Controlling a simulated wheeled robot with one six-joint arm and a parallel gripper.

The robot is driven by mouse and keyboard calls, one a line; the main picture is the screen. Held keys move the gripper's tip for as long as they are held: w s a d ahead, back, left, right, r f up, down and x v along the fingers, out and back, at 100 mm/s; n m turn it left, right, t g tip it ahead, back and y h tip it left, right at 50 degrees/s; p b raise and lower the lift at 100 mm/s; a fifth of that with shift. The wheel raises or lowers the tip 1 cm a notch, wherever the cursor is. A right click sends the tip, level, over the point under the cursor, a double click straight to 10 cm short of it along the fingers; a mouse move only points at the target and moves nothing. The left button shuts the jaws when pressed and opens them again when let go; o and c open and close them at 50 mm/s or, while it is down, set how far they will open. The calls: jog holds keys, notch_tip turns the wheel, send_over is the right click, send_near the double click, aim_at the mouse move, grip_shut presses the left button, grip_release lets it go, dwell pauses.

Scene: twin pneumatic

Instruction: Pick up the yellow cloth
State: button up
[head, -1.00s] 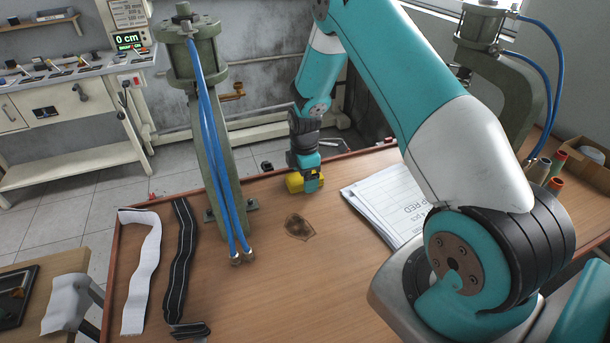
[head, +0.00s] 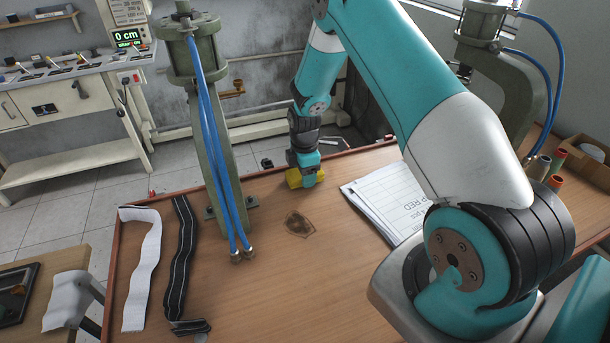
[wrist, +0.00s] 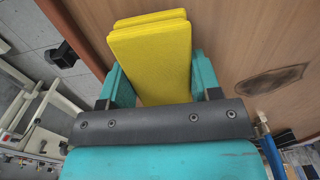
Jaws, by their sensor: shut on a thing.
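The yellow cloth (wrist: 150,60) looks like a folded pad in the wrist view, standing out between the two teal fingers. My gripper (wrist: 158,88) is shut on it. In the head view the yellow cloth (head: 293,178) shows low at my gripper (head: 307,176), near the far edge of the brown table (head: 330,270). The fingers hide part of the cloth. I cannot tell whether its underside touches the table.
A green pneumatic press (head: 208,130) with blue hoses stands left of my gripper. Papers (head: 385,200) lie to the right. A dark stain (head: 299,224) marks the table in front. White (head: 140,265) and black straps (head: 183,260) lie at the left.

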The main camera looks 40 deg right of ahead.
notch_tip(320, 180, up, 19)
jog(key=b, duration=0.4)
jog(key=shift+r, duration=0.2)
